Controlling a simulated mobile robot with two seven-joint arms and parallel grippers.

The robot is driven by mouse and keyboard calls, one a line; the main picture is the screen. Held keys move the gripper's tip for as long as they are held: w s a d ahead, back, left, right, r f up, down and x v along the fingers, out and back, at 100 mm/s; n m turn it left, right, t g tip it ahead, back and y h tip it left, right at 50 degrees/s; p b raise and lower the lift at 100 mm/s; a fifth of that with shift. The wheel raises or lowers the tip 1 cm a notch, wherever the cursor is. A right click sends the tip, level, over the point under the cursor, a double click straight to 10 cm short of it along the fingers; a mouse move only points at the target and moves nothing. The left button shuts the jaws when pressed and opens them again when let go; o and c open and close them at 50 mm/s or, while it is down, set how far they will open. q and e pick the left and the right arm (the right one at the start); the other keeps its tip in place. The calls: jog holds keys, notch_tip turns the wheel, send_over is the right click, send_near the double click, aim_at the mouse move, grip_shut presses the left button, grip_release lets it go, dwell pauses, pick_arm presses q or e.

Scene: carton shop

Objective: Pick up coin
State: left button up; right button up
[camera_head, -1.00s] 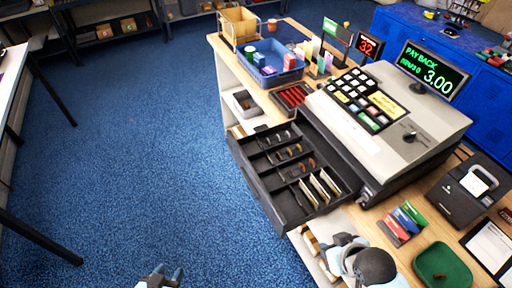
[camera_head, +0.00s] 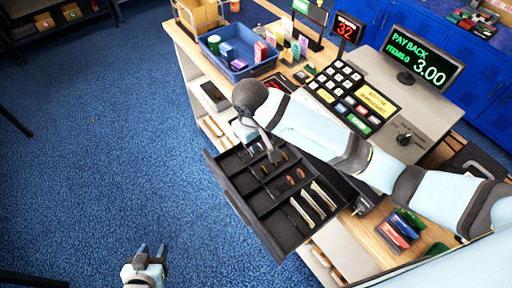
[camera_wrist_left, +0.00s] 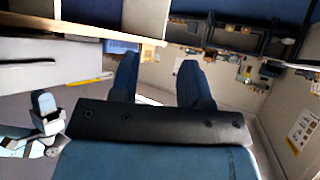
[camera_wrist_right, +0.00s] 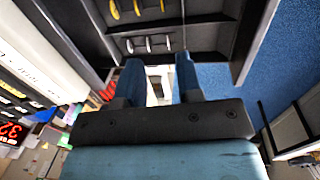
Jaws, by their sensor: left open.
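The open cash drawer (camera_head: 226,180) of the register holds coins in several compartments. Copper-coloured coins (camera_head: 295,177) lie in a middle compartment. Brass-coloured coins sit behind them, partly hidden by my right gripper (camera_head: 273,158). That gripper is over the drawer's rear-left compartments, fingers pointing down. In the right wrist view, its fingers (camera_wrist_right: 158,75) are apart with no coin between them. Silver coins (camera_wrist_right: 150,44) and yellow coins (camera_wrist_right: 137,7) show in compartments beyond the fingertips. My left gripper (camera_head: 150,250) is open and empty over the blue floor, well away from the drawer.
The register display (camera_head: 425,62) reads PAY BACK 3.00. A blue basket (camera_head: 238,66) with small goods stands on the counter. Floor at left is clear.

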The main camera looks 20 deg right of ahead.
jog(key=b, duration=0.1)
send_over(264, 170)
jog(key=f, duration=0.7)
jog(key=shift+w+a+f, duration=0.1)
jog(key=shift+w+a, duration=0.15)
jog(key=shift+w, duration=0.1)
jog(key=shift+s+f, duration=0.2)
jog(key=shift+f, duration=0.25)
notch_tip(264, 170, down, 4)
jog(key=shift+s+d+r+p, duration=0.15)
jog(key=shift+r+p, duration=0.05)
jog(key=shift+p, duration=0.3)
jog(key=shift+d+f, duration=0.1)
jog(key=shift+f, duration=0.4)
pick_arm(q)
jog(key=shift+s+f, duration=0.2)
jog(key=shift+s, duration=1.05)
pick_arm(e)
grip_shut()
